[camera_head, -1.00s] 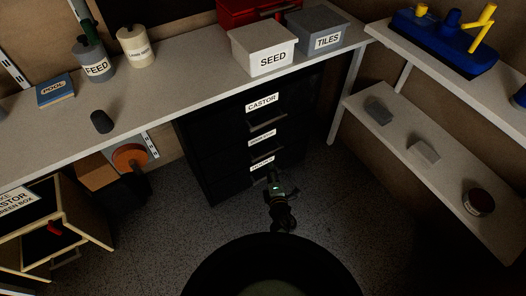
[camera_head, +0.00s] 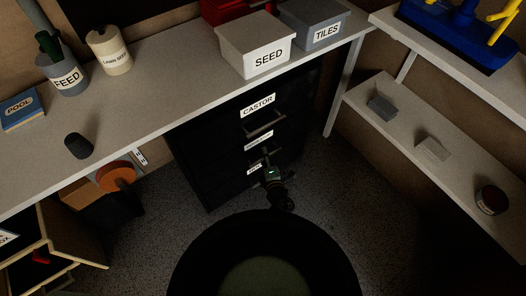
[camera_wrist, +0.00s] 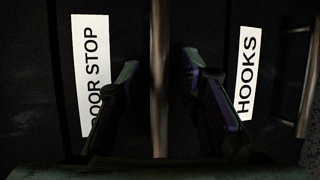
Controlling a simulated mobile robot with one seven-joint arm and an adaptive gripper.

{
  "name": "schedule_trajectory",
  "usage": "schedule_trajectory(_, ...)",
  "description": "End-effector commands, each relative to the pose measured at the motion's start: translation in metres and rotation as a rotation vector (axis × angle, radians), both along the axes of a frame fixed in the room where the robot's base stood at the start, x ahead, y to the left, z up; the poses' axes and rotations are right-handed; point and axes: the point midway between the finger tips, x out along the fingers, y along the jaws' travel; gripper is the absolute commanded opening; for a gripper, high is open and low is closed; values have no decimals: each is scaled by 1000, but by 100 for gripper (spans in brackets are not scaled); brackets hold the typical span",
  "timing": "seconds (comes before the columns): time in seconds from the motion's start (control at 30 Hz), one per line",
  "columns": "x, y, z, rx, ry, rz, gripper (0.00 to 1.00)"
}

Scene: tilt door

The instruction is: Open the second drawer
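The black drawer cabinet (camera_head: 205,165) stands under the worktop, its drawers looking shut. Its top label reads CASTOR (camera_head: 258,105). In the wrist view, turned sideways, the DOOR STOP label (camera_wrist: 92,75) is left and the HOOKS label (camera_wrist: 246,75) right. The second drawer's bar handle (camera_wrist: 158,40) runs between them. My gripper (camera_wrist: 160,76) is open, with one finger on each side of this handle; I cannot tell whether they touch it. In the head view my gripper (camera_head: 268,168) is at the cabinet front and partly hides the lower drawers.
The worktop (camera_head: 160,110) above holds a SEED box (camera_head: 262,55), a TILES box (camera_head: 322,35) and several other containers. A low shelf (camera_head: 400,125) is on the right. An open drawer unit (camera_head: 75,250) stands at lower left. Bare floor (camera_head: 150,235) lies between.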

Motion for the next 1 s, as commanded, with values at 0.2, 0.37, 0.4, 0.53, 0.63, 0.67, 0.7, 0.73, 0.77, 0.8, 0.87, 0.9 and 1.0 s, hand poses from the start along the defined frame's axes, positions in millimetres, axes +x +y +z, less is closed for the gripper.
schedule_trajectory(0.2, 0, -1, 0, 1, 0, 0, 33)
schedule_trajectory(0.37, 0, 0, 0, 1, 0, 0, 27)
schedule_trajectory(0.4, 0, 0, 0, 1, 0, 0, 24)
schedule_trajectory(0.53, 0, 0, 0, 1, 0, 0, 16)
schedule_trajectory(0.63, 0, 0, 0, 1, 0, 0, 9)
schedule_trajectory(0.67, 0, 0, 0, 1, 0, 0, 7)
schedule_trajectory(0.7, 0, 0, 0, 1, 0, 0, 4)
schedule_trajectory(0.73, 0, 0, 0, 1, 0, 0, 2)
schedule_trajectory(0.77, 0, 0, 0, 1, 0, 0, 0)
schedule_trajectory(0.8, 0, 0, 0, 1, 0, 0, 0)
schedule_trajectory(0.87, 0, 0, 0, 0, 0, 0, 0)
schedule_trajectory(0.9, 0, 0, 0, 0, 0, 0, 0)
schedule_trajectory(1.0, 0, 0, 0, 0, 0, 0, 0)
